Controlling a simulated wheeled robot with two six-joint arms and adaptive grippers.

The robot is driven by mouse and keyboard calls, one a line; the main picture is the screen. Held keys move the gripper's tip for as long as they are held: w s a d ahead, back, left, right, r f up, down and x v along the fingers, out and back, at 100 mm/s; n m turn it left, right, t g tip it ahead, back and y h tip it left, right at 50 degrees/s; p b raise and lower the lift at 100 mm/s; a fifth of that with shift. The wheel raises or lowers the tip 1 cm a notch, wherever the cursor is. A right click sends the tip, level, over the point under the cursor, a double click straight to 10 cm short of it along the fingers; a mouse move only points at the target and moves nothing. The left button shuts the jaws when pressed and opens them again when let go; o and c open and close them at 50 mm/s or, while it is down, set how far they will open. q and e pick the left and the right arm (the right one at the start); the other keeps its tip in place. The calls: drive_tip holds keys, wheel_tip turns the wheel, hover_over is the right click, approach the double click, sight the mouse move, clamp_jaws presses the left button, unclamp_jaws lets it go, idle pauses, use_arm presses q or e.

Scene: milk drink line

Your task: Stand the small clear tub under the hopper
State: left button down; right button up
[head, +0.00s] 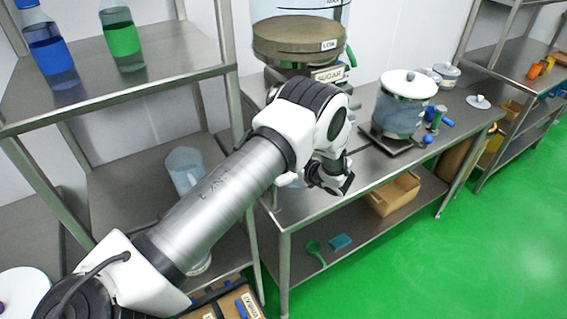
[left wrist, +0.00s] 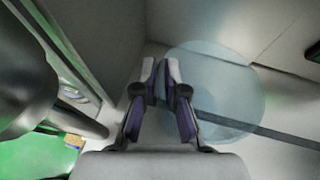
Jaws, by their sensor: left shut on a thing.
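The small clear tub (left wrist: 225,90) shows in the left wrist view as a pale see-through round shape beside the fingers. My left gripper (left wrist: 164,85) is shut on its rim. In the head view my left gripper (head: 335,183) is over the steel bench, in front of the hopper's base. There the tub is almost wholly hidden behind my arm; a pale sliver (head: 286,180) beside the wrist may be part of it. The hopper (head: 300,38) is large, with brown contents and a SUGAR label; my wrist hides its outlet. My right gripper is out of view.
A lidded clear pot (head: 404,100) stands on a dark plate to the right on the bench. A clear container (head: 184,163) is on the left rack. Blue and green bottles (head: 121,38) stand above it. A cardboard box (head: 392,194) sits on the bench's lower shelf.

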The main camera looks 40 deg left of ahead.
use_arm(q)
drive_tip(key=shift+f, duration=0.15)
drive_tip(key=c, duration=1.2)
unclamp_jaws()
drive_tip(key=shift+c, duration=0.2)
drive_tip(key=shift+r, duration=0.4)
drive_tip(key=b+v, duration=0.3)
drive_tip(key=v, duration=0.9)
drive_tip(key=shift+f, duration=0.2)
drive_tip(key=shift+f, duration=0.1)
